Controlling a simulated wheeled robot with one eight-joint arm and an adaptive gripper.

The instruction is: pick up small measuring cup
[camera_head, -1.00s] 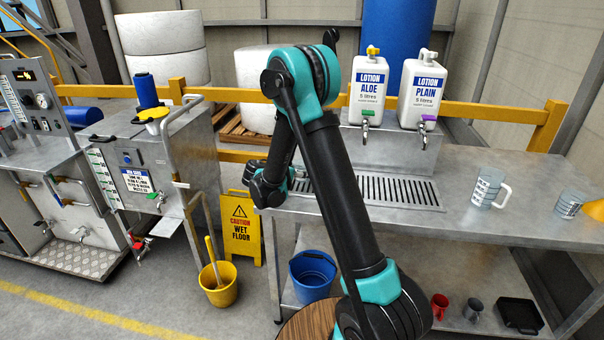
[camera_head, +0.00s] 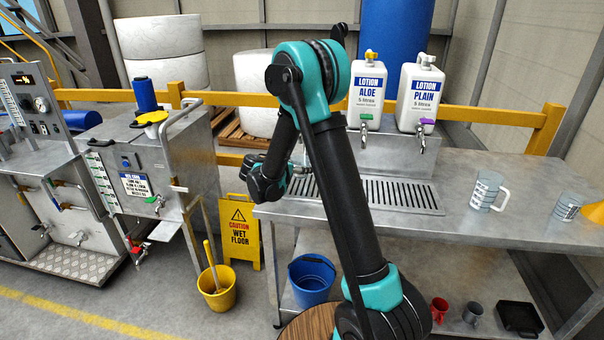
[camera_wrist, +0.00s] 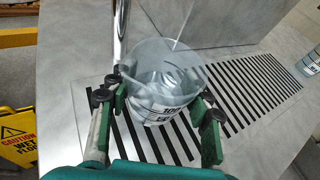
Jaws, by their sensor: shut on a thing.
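A clear measuring cup (camera_wrist: 160,92) with dark print on a white label is between the two fingers of my gripper (camera_wrist: 158,98) in the wrist view. The fingers press on opposite sides of it, and I look down into its round rim. It is over the slotted drip grate (camera_wrist: 245,88); I cannot tell whether it touches the grate. In the head view my gripper (camera_head: 292,178) is at the grate's left end, largely hidden by my arm, and the cup cannot be made out clearly.
A clear jug with a handle (camera_head: 488,191) and another clear cup (camera_head: 567,208) stand right on the steel bench (camera_head: 470,232). Lotion bottles ALOE (camera_head: 366,90) and PLAIN (camera_head: 420,97) with taps stand behind the grate. A yellow wet floor sign (camera_head: 239,230) and blue bucket (camera_head: 312,278) stand below.

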